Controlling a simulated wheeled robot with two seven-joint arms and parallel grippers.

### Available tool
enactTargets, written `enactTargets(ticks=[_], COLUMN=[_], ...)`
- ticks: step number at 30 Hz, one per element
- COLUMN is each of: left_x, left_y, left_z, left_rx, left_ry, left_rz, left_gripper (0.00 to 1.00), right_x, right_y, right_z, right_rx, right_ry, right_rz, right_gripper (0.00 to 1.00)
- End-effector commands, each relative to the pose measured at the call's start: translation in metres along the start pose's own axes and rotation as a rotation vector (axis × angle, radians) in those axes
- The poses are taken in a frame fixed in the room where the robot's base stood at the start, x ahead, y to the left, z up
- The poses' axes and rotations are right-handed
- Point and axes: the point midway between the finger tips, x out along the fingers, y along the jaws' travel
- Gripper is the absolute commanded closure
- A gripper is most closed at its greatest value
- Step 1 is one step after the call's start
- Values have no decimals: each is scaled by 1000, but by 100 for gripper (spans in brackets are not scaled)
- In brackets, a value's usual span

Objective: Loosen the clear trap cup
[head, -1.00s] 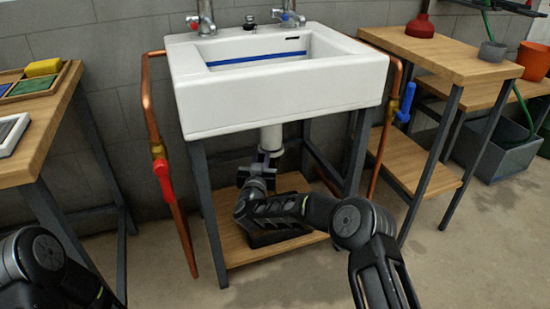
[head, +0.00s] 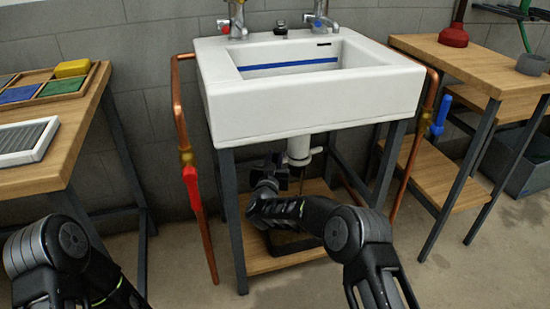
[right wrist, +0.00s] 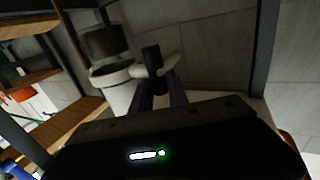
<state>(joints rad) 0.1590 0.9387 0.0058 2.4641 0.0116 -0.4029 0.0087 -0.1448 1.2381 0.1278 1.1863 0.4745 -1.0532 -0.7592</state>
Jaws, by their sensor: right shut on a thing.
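The white trap body (head: 299,150) hangs under the sink. It shows as a pale flanged cylinder (right wrist: 118,88) in the right wrist view. A dim, see-through-looking cylinder (right wrist: 106,41) adjoins it and looks like the clear trap cup. My right gripper (head: 277,170) is in front of and left of the trap in the head view. Its fingers (right wrist: 158,82) are shut on a small dark piece with pale lobes (right wrist: 152,60), which I cannot identify, apart from the cup in the picture. My left arm shows at lower left, but its gripper is out of view.
The sink (head: 315,105) overhangs the work area. Stand legs (head: 232,220) and a copper pipe with a red-handled valve (head: 194,187) flank it. A wooden shelf (head: 275,262) bearing a dark tray lies below. Benches stand left (head: 45,165) and right (head: 465,62).

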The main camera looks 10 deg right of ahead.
Motion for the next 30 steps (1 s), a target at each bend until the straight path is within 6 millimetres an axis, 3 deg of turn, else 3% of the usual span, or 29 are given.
enactTargets(ticks=[12, 13, 20, 30], left_x=[0, 0, 0, -1], left_y=[0, 0, 0, 0], left_z=[0, 0, 0, 0], left_rx=[0, 0, 0, 0], left_ry=[0, 0, 0, 0], left_rz=[0, 0, 0, 0], left_gripper=[100, 100, 100, 100], right_x=[-2, -2, -1, -3], right_y=[-2, -2, 0, 1], right_z=[7, 7, 7, 7], right_rx=[-2, -2, -2, -2], right_ry=[-13, -13, -13, -14], right_rz=[-7, -7, -4, 0], right_gripper=[100, 78, 59, 59])
